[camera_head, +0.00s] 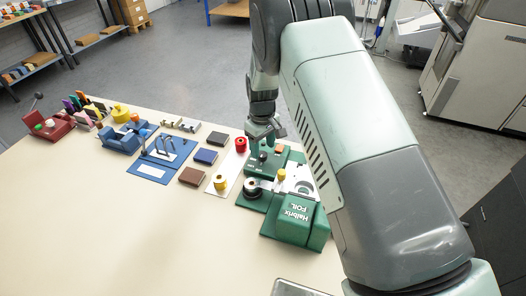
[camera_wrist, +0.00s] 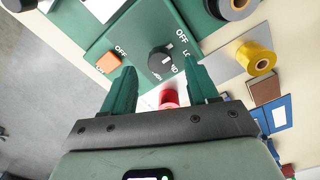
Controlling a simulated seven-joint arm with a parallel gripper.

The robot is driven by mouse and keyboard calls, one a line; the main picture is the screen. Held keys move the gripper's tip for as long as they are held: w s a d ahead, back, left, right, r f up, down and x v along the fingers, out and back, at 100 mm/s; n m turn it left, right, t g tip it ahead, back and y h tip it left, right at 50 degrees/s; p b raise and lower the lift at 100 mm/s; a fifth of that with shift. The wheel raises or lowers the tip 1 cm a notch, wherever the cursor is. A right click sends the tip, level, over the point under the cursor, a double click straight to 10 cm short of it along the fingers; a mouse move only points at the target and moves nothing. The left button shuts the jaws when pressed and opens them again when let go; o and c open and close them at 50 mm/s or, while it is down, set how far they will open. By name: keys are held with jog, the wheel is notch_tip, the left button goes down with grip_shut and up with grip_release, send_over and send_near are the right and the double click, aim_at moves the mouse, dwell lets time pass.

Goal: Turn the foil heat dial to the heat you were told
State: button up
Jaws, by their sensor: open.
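The foil heat dial (camera_wrist: 160,60) is a black round knob on the green panel of the foil machine (camera_head: 296,222). White markings ring it, with OFF at its upper right; the other marks are too small to read surely. A short pale mark on the knob seems to face the OFF side, but I cannot be sure. My gripper (camera_wrist: 159,68) is open and empty, its two green fingers on either side of the dial in the wrist view. I cannot tell whether they touch it. In the head view my gripper (camera_head: 268,138) is just above the panel.
An orange switch (camera_wrist: 108,62) with its own OFF label is beside the dial. A red roll (camera_wrist: 169,98) and a yellow roll (camera_wrist: 262,61) are near the machine. A blue board (camera_head: 165,156) and brown and dark blocks lie left. The table's front left is clear.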

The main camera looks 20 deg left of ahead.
aim_at(263, 154)
jog(key=shift+f, duration=1.5)
jog(key=shift+c, duration=0.2)
jog(key=c, duration=1)
jog(key=shift+m, duration=0.3)
jog(key=m, duration=0.4)
jog(key=shift+m, duration=2)
